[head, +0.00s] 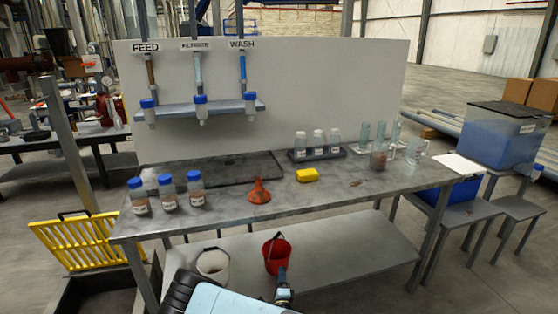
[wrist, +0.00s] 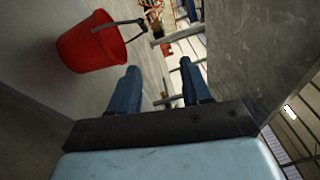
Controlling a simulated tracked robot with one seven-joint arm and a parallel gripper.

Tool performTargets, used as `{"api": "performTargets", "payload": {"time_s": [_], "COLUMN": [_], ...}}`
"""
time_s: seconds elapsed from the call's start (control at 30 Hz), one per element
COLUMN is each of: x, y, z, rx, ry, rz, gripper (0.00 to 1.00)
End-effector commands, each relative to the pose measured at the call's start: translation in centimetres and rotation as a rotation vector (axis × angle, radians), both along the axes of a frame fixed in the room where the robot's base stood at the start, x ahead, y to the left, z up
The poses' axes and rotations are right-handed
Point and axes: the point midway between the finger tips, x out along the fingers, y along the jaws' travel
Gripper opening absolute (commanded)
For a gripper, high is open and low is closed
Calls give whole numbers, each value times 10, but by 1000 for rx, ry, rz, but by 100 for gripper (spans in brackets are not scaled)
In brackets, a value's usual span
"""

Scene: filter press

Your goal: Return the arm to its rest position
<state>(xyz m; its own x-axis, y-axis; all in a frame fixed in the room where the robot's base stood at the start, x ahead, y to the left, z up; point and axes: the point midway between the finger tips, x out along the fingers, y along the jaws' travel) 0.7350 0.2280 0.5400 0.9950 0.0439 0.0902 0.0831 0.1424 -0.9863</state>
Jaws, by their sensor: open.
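My gripper (wrist: 158,78) is open in the wrist view, with nothing between its two blue fingers. In the head view my gripper (head: 282,272) is low at the front of the bench, next to the red bucket. The red bucket (head: 277,258) stands on the lower shelf; it also shows at the upper left of the wrist view (wrist: 88,45), apart from the fingers. The grey workbench (head: 330,203) is behind and above my gripper. In the wrist view a grey slab surface (wrist: 250,45) lies close on the right.
A white bucket (head: 212,264) stands on the lower shelf (head: 350,250). On the bench are blue-capped bottles (head: 168,192), an orange funnel (head: 259,192), a yellow sponge (head: 307,175) and glassware (head: 415,150). A yellow grate (head: 85,240) leans at left. Floor at right front is clear.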

Motion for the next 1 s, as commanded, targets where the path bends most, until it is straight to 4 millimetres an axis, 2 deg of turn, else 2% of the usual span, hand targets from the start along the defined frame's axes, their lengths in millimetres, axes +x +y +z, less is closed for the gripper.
{"api": "performTargets", "payload": {"time_s": [0.37, 0.7, 1.0], "x": [21, 36, 31], "y": [-19, -66, -115], "z": [61, 157, 235], "rx": [183, 499, 788], "ry": [-63, -181, -303], "rz": [-185, -490, -750], "gripper": [48, 48, 48]}}
